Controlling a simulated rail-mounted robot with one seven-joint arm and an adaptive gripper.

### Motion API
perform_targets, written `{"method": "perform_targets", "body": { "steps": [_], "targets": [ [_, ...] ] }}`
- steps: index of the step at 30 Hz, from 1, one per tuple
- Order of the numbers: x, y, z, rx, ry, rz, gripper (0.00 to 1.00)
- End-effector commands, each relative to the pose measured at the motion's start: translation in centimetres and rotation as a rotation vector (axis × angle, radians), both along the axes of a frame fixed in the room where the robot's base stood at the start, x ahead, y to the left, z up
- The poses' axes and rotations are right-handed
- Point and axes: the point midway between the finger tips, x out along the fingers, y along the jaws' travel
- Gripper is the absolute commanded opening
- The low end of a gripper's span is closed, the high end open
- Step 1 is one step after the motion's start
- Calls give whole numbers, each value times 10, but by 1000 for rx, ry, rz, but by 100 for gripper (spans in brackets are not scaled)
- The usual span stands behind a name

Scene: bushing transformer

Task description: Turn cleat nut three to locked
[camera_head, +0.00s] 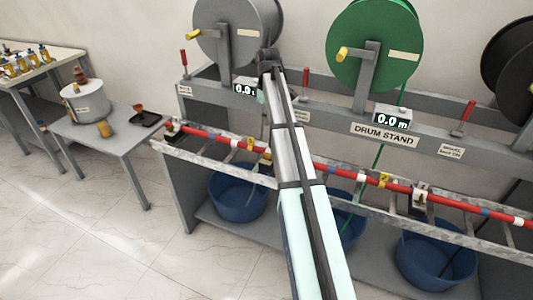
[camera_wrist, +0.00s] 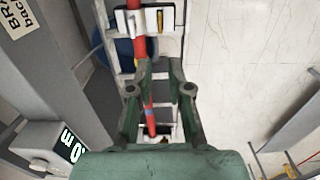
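A red cable (camera_head: 340,172) with white, blue and yellow bands runs along a metal ladder tray (camera_head: 470,235). Cleats hold it: one at the left end (camera_head: 172,128), one partly behind my arm (camera_head: 266,157) and one to the right (camera_head: 419,195). I cannot read which is number three, nor tell any nut's setting. In the wrist view, a white cleat (camera_wrist: 145,20) with an upright yellow part lies beyond my fingertips. My gripper (camera_wrist: 160,68) is open and empty above the tray, fingers either side of the cable line. In the head view my arm hides the gripper.
The drum stand holds grey (camera_head: 237,30), green (camera_head: 374,45) and black drums above the tray, with display boxes (camera_head: 391,119) and red levers. Blue tubs (camera_head: 237,198) stand below. Side tables (camera_head: 115,140) are at left. The floor in front is clear.

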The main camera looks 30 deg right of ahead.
Motion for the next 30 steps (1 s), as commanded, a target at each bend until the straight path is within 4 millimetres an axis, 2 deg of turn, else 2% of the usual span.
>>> {"method": "perform_targets", "body": {
  "steps": [8,24,30],
  "targets": [
    [-2,1,-36,1,3,-1,19],
    [-1,1,-137,1,2,-2,19],
    [-1,0,-161,0,1,-2,19]
  ]
}}
